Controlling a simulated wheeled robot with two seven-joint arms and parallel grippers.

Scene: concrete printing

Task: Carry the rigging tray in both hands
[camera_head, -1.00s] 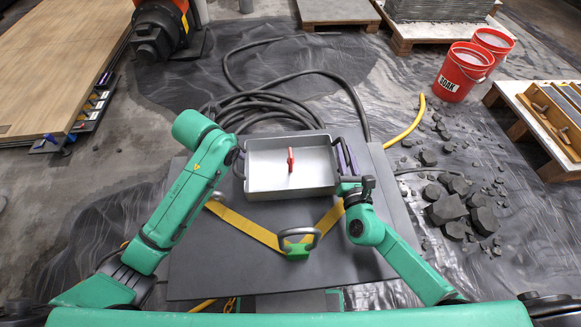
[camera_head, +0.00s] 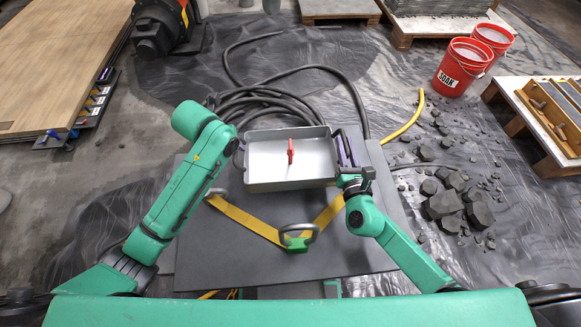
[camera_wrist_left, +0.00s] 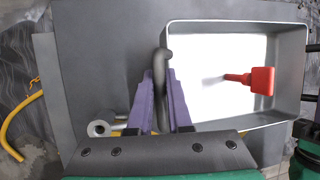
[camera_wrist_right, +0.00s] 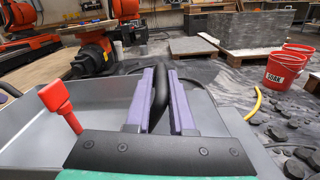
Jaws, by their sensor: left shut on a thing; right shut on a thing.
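The rigging tray (camera_head: 292,185) is a shallow light-grey rectangular box, seen above a dark grey slab in the head view. A red upright piece (camera_head: 291,151) stands inside it. My left gripper (camera_head: 240,155) is shut on the dark handle at the tray's left end; the left wrist view shows the bar (camera_wrist_left: 161,90) between its purple fingers. My right gripper (camera_head: 346,155) is shut on the right handle (camera_wrist_right: 157,85). The tray looks about level. The head view does not clearly show the gap between tray and slab.
The dark slab (camera_head: 220,262) carries a yellow strap (camera_head: 245,222) with a metal ring. Black hose (camera_head: 255,100) coils beyond the tray. Rubble (camera_head: 445,205), red buckets (camera_head: 460,70) and a pallet (camera_head: 545,140) stand right. A wooden board stack (camera_head: 60,60) is at left.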

